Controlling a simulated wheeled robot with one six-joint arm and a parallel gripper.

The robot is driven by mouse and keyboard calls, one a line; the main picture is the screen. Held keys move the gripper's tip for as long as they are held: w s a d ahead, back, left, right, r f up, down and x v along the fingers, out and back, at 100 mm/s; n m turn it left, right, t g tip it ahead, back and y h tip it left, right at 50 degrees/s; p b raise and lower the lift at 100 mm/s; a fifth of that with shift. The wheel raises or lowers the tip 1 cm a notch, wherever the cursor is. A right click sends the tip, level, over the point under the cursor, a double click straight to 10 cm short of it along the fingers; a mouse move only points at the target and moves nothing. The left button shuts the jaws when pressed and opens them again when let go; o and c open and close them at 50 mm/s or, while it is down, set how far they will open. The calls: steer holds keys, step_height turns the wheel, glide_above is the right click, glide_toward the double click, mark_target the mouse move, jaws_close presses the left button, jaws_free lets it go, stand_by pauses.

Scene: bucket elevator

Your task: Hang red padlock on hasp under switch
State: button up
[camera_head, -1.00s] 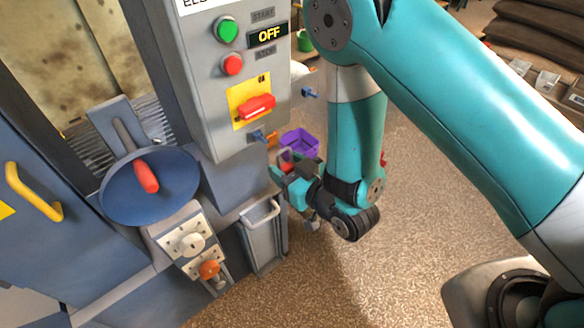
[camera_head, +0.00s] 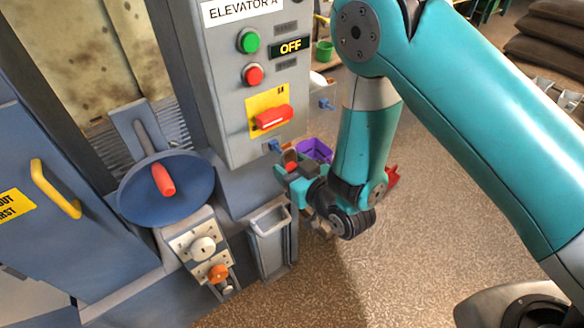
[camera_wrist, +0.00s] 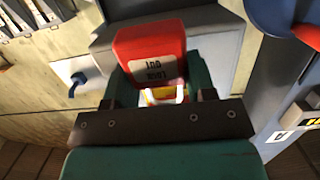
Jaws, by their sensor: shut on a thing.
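The red padlock (camera_wrist: 150,52) is in my gripper, with its lettered red body toward the top of the wrist view. My gripper (camera_wrist: 153,97) is shut on it, with green fingers on both sides. In the head view the padlock (camera_head: 290,163) is small and partly hidden by my gripper (camera_head: 294,174). A blue hasp (camera_head: 275,146) sticks out at the grey cabinet's lower edge, under the red switch (camera_head: 272,118) on its yellow plate. The padlock is just below and right of the hasp in the picture; whether they touch cannot be told. The shackle is not clearly visible.
A purple bin (camera_head: 316,150) is behind my gripper. A grey open holder (camera_head: 270,235) stands below. A blue disc with a red handle (camera_head: 163,180) is at the left.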

stand_by(0.3)
steer(key=shift+r+x, duration=0.15)
steer(key=shift+x, duration=0.7)
steer(key=shift+r+x, duration=0.15)
steer(key=shift+x, duration=0.65)
steer(key=shift+w, duration=0.1)
steer(key=shift+f, duration=0.25)
steer(key=shift+f+b, duration=0.35)
steer(key=shift+f, duration=0.2)
steer(key=o, duration=1)
